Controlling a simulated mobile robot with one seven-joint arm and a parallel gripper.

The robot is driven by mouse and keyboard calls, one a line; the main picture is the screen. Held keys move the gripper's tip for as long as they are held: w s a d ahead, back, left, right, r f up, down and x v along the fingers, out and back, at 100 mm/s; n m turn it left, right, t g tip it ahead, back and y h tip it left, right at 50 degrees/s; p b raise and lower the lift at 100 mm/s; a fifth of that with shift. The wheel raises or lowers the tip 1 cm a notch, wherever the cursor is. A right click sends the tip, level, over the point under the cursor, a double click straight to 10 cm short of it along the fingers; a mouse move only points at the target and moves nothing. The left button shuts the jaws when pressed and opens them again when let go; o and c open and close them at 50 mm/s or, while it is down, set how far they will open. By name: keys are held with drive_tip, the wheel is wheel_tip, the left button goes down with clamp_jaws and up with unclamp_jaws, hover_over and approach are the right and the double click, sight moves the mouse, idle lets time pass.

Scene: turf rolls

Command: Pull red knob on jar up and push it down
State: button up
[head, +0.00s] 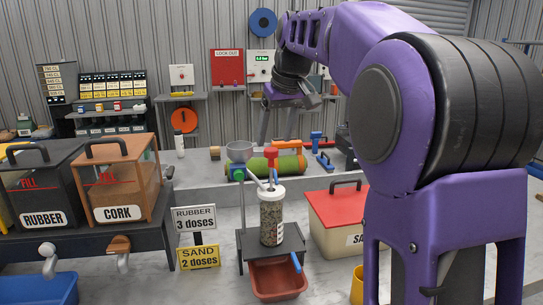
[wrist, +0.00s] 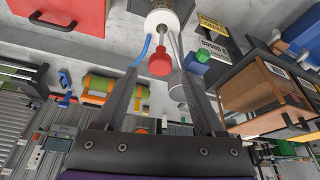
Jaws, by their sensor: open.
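The clear jar (head: 271,222) with a white lid and grainy dark filling stands upright on a small dark stand. Its red knob (head: 271,153) sticks up above the lid. In the wrist view the red knob (wrist: 159,64) lies between the finger ends of my gripper (wrist: 158,76), with the jar (wrist: 163,20) beyond it. My gripper is open and empty, with a visible gap on both sides of the knob. In the head view my gripper (head: 277,132) is above the jar, its fingers pointing down; the far finger is partly hidden.
A grey funnel (head: 240,151) and green part stand left of the knob. A red bin (head: 277,280) sits below the stand. RUBBER (head: 45,188) and CORK (head: 118,182) hoppers are left, a red-lidded box (head: 338,207) right. A green roll (head: 265,167) lies behind.

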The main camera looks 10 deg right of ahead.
sight(272, 150)
drive_tip(key=x, duration=0.5)
drive_tip(key=shift+f+b, duration=0.15)
drive_tip(key=shift+b, duration=0.2)
clamp_jaws()
idle(1.1)
